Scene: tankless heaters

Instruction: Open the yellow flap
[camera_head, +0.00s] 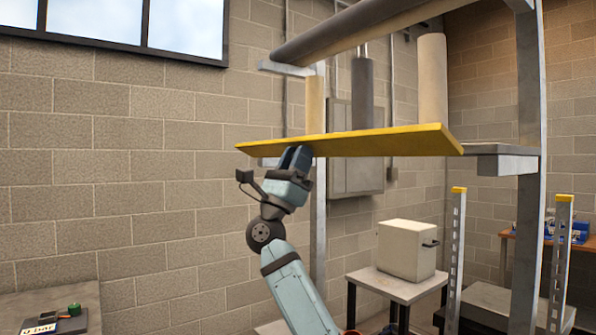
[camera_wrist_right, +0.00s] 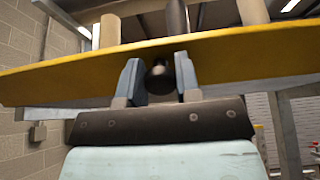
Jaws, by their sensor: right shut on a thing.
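The yellow flap (camera_head: 370,141) is a long flat panel, roughly level, on the metal shelf frame. My right gripper (camera_head: 297,157) reaches up to its underside, left of its middle. In the right wrist view, the yellow flap (camera_wrist_right: 235,57) spans the picture above my right gripper (camera_wrist_right: 159,75). The two blue-grey fingers are on either side of a dark rounded knob (camera_wrist_right: 161,80) at the flap, and the gripper is shut on it. Exact finger contact is hard to see. My left gripper is not in view.
Upright cylinders (camera_head: 362,95) stand behind the flap, with a thick horizontal pipe (camera_head: 345,32) above. A metal post (camera_head: 528,190) stands at the right. A cream box (camera_head: 406,249) sits on a small table (camera_head: 393,287).

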